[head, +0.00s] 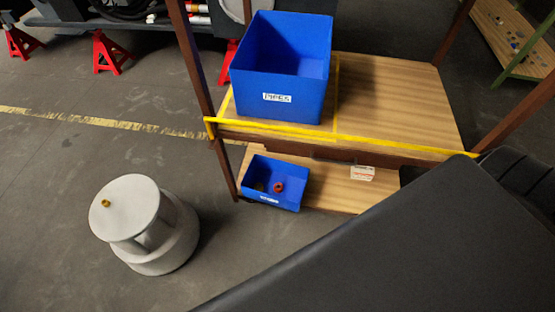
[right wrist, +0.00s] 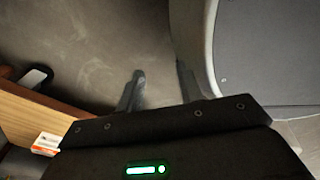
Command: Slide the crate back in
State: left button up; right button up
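A large open blue crate (head: 280,75) with a white label reading PIPES stands upright on the left part of the upper wooden shelf (head: 400,100). Its lower front edge is close behind the yellow strip (head: 400,146) along the shelf's front edge. A thin yellow line on the shelf shows beside the crate's right side. My right gripper (right wrist: 160,78) shows in the right wrist view with its two fingers apart and nothing between them, above grey floor. Neither gripper shows in the head view. The crate is not in the right wrist view.
A smaller blue bin (head: 274,183) with a red part sits on the lower shelf (head: 330,188), near a small white-orange box (head: 362,173). A round grey stool (head: 145,225) stands on the floor at left. Brown posts (head: 193,60) flank the shelf. Red stands (head: 108,53) are farther back.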

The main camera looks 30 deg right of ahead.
aim_at(268, 171)
jog(key=k, duration=0.25)
jog(key=z, duration=0.7)
